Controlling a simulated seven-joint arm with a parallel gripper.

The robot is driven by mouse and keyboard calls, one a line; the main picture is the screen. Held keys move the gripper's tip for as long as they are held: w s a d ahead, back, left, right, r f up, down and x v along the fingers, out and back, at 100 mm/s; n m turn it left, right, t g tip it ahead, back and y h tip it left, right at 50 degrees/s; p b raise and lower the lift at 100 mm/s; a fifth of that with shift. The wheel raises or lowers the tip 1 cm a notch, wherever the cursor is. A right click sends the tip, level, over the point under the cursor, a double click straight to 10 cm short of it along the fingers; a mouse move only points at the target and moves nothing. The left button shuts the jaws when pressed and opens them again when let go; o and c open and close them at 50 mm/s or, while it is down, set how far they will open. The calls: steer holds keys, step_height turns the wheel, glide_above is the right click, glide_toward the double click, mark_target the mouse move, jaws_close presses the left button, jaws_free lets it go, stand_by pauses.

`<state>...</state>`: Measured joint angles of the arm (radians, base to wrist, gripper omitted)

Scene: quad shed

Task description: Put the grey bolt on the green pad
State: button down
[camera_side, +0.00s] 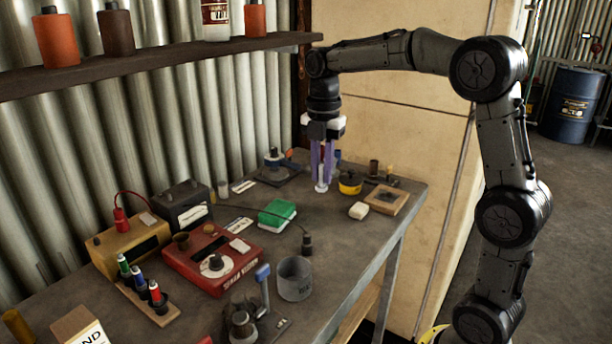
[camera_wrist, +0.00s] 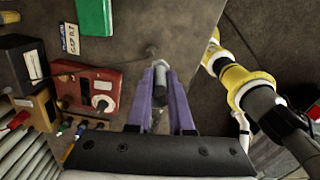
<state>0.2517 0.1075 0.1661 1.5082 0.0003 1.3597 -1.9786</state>
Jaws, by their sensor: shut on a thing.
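My gripper (camera_side: 322,182) hangs straight down over the back part of the bench, its purple fingers shut on the grey bolt (camera_side: 321,187). The bolt's pale lower end shows below the fingertips. I cannot tell whether it touches the bench top. In the wrist view my gripper (camera_wrist: 161,75) has the bolt (camera_wrist: 162,78) between its two fingers. The green pad (camera_side: 277,212) lies on the bench, left of and nearer the camera than my gripper in the side view. It is a green block with a pale edge and also shows in the wrist view (camera_wrist: 94,17). Nothing is seen on it.
A yellow round item (camera_side: 350,184), a cream block (camera_side: 358,211) and a wooden tray (camera_side: 388,199) stand right of my gripper. A red device (camera_side: 208,266), a black probe (camera_side: 307,244) with a cord and a grey cup (camera_side: 295,280) are nearer the camera. Bench between gripper and pad looks mostly clear.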

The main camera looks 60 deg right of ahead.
steer(key=shift+w, duration=1.3)
glide_toward(277, 208)
steer(key=shift+s+a+f, duration=0.1)
steer(key=shift+s+a, duration=0.15)
steer(key=shift+s, duration=0.45)
steer(key=shift+w+d+f, duration=0.1)
steer(key=shift+w+f, duration=0.45)
steer(key=shift+f, duration=0.1)
steer(key=shift+w+f, duration=0.1)
steer(key=shift+f, duration=1.5)
steer(key=shift+f, duration=0.1)
steer(key=c, duration=0.8)
jaws_free()
steer(key=shift+f, duration=0.1)
